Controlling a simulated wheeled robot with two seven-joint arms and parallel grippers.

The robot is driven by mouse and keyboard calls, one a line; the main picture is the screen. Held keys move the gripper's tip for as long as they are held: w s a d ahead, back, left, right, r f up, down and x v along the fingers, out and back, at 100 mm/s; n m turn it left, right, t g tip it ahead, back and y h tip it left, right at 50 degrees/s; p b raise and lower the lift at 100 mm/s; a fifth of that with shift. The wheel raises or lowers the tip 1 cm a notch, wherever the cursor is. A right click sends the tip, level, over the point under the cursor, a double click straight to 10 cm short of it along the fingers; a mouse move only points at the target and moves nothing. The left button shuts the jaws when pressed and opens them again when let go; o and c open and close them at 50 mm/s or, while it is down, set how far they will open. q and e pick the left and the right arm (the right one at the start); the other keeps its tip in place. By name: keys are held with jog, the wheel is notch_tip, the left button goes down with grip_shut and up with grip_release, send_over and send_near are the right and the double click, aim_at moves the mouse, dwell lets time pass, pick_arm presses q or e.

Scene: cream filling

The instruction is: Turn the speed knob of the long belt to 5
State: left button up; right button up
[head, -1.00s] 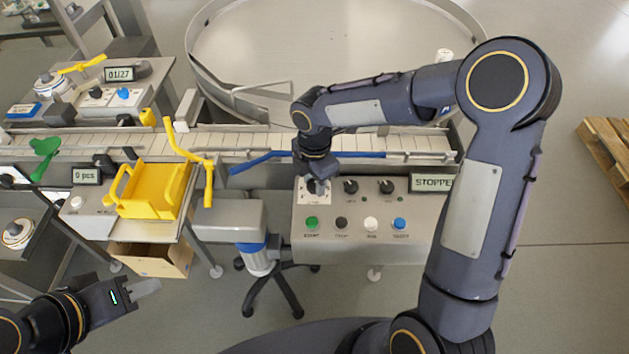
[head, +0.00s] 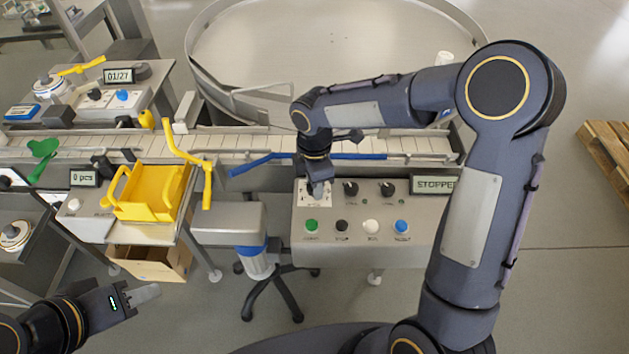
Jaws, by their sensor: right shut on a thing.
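The control panel (head: 368,234) of the long belt (head: 240,145) stands in the middle, with a row of dark knobs on top and coloured buttons below. My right gripper (head: 318,192) points down at the leftmost knob, which has a white dial plate (head: 303,197) around it. The gripper is shut on this knob and mostly hides it, so its setting cannot be read. Two more dark knobs, a middle one (head: 350,188) and a right one (head: 387,188), are free. The panel display (head: 433,185) reads STOPPED, partly covered by my arm. My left gripper (head: 150,292) is at lower left, away from everything; its opening is unclear.
Green (head: 311,226), black, white and blue (head: 402,227) buttons sit just below the knobs. A yellow bin (head: 150,195) and a yellow lever (head: 190,155) stand left. A round table (head: 330,55) is behind.

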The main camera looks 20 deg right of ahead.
jog(key=o, duration=1)
jog(key=shift+r, duration=0.1)
notch_tip(320, 180, up, 8)
jog(key=shift+f, duration=0.25)
jog(key=shift+r, duration=0.1)
